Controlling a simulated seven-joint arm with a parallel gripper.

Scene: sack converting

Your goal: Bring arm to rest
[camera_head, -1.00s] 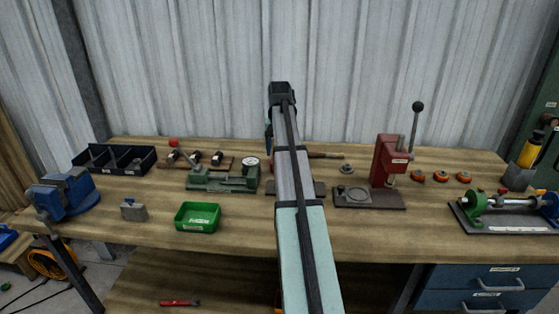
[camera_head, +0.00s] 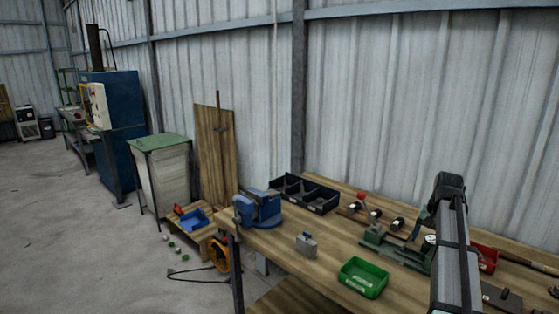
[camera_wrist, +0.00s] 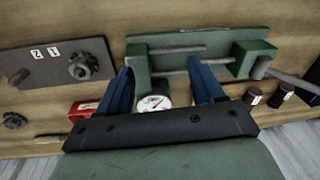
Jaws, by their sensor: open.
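My gripper (camera_wrist: 160,65) shows in the wrist view with its two blue fingers spread apart and nothing between them in their grasp. Beyond the fingers is a green fixture (camera_wrist: 200,48) with rods and a round white dial gauge (camera_wrist: 153,102). In the head view my arm rises at the right edge over the workbench (camera_head: 288,250), and its fingertips are hidden there. The green fixture (camera_head: 393,247) lies on the bench just left of my arm. I cannot tell the exact height of the fingers above it.
A green bin (camera_head: 363,277), a grey block (camera_head: 307,245), a blue vise (camera_head: 259,208) and a black divided tray (camera_head: 318,197) stand on the bench. Left of the bench are a blue bin (camera_head: 194,219) and open floor.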

